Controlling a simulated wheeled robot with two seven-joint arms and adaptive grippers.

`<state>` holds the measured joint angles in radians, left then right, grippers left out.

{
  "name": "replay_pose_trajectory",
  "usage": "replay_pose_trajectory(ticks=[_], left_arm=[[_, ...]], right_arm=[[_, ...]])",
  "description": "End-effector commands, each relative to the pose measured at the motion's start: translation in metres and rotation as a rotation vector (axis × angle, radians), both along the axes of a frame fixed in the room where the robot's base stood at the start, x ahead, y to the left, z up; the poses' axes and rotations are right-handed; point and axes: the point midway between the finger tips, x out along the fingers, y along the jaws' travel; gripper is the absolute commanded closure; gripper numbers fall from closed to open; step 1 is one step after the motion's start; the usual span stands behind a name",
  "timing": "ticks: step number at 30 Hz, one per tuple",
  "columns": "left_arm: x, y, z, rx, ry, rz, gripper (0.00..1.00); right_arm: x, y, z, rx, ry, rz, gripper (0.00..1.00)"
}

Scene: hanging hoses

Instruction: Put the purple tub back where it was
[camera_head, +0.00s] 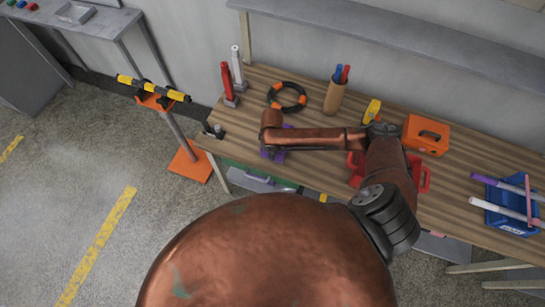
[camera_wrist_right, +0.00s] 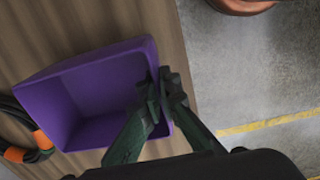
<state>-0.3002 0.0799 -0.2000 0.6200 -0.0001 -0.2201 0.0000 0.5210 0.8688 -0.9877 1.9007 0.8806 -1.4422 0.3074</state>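The purple tub (camera_head: 279,155) is near the front edge of the wooden workbench, mostly hidden under my right forearm in the head view. In the right wrist view the tub (camera_wrist_right: 95,95) shows open and empty, its inside facing the camera. My right gripper (camera_wrist_right: 166,88) has its dark green fingers on either side of the tub's near wall, close together and gripping it. I cannot tell whether the tub rests on the bench or is slightly above it. In the head view this gripper is hidden behind my arm. My left gripper is not in view.
A black-and-orange ring (camera_head: 287,97) lies behind the tub. A brown cup with pens (camera_head: 335,97), red and white upright tools (camera_head: 228,82), an orange box (camera_head: 426,134), a red item (camera_head: 424,178) and a blue bin (camera_head: 512,206) stand on the bench. An orange-based stand (camera_head: 190,163) is left.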

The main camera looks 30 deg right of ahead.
Motion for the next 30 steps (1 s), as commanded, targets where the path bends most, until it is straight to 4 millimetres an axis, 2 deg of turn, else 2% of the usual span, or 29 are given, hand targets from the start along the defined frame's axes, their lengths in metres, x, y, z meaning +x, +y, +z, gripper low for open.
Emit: replay_pose_trajectory(ticks=[1,4,15,24,30], left_arm=[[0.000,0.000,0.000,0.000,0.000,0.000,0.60],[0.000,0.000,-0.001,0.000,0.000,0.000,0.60],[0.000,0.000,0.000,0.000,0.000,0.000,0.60],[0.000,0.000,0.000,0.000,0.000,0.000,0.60],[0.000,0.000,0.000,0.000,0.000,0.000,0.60]], right_arm=[[-0.002,0.002,-0.010,0.002,0.003,0.001,1.00],[-0.001,0.001,-0.020,0.002,0.002,0.001,1.00],[-0.001,0.002,-0.024,0.002,0.001,0.001,1.00],[-0.001,0.002,-0.024,0.002,0.002,0.001,0.78],[-0.001,0.002,-0.024,0.002,0.001,0.001,0.78]])
